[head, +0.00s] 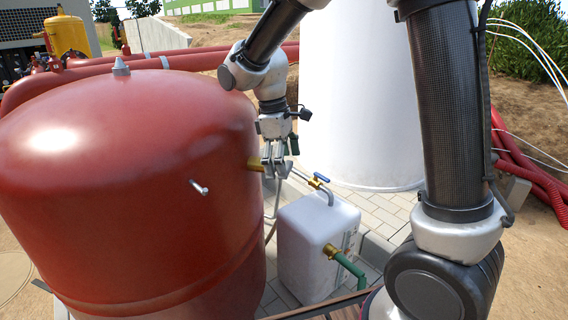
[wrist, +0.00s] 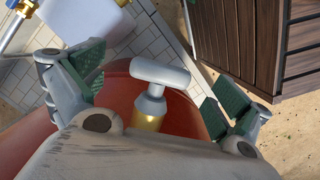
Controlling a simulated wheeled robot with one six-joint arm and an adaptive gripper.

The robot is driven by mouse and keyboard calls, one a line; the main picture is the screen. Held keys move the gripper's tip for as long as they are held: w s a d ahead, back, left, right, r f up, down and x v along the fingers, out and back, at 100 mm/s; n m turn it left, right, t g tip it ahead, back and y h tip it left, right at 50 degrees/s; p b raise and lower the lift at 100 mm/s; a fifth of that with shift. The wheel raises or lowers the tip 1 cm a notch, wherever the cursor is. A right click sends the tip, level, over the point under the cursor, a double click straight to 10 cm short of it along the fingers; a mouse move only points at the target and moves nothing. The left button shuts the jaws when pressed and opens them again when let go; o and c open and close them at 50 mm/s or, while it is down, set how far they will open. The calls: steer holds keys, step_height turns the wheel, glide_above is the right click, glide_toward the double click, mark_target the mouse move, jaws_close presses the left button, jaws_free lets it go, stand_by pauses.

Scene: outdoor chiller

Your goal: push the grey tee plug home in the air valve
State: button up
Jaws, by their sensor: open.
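The grey tee plug (wrist: 160,73) shows in the wrist view, its crossbar facing the camera and its short grey stem meeting the brass air valve (wrist: 147,121). The brass valve also shows on the right side of the red tank in the head view (head: 256,164). My gripper (head: 274,166) is beside the valve, and its fingers hide the plug in that view. In the wrist view my gripper (wrist: 158,84) is open, with a green-padded finger on each side of the plug and gaps between.
The red tank (head: 120,200) fills the left. A small silver fitting (head: 200,187) juts from its front. A wooden slatted structure (wrist: 260,40) shows in the wrist view.

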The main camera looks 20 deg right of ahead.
steer(key=shift+w+a+r, duration=0.1)
steer(key=shift+a+r, duration=0.1)
steer(key=shift+r, duration=0.95)
steer(key=shift+w+a+r, duration=0.15)
steer(key=shift+r, duration=1)
steer(key=shift+w+a+r, duration=0.1)
steer(key=shift+a+r, duration=0.1)
steer(key=shift+r, duration=0.95)
step_height(320, 180, up, 12)
steer(key=w+a+f, duration=0.1)
steer(key=a, duration=0.1)
step_height(320, 180, down, 4)
steer(key=s+d+m, duration=0.2)
steer(key=m, duration=0.1)
steer(key=s+d+f+m+t+y, duration=0.1)
steer(key=s+d+f+m+t, duration=0.2)
steer(key=s+d, duration=1.6)
steer(key=m+t, duration=0.2)
steer(key=m, duration=0.3)
steer(key=shift+s+f+m+y, duration=0.2)
steer(key=shift+s+m+y, duration=0.1)
steer(key=shift+s, duration=0.05)
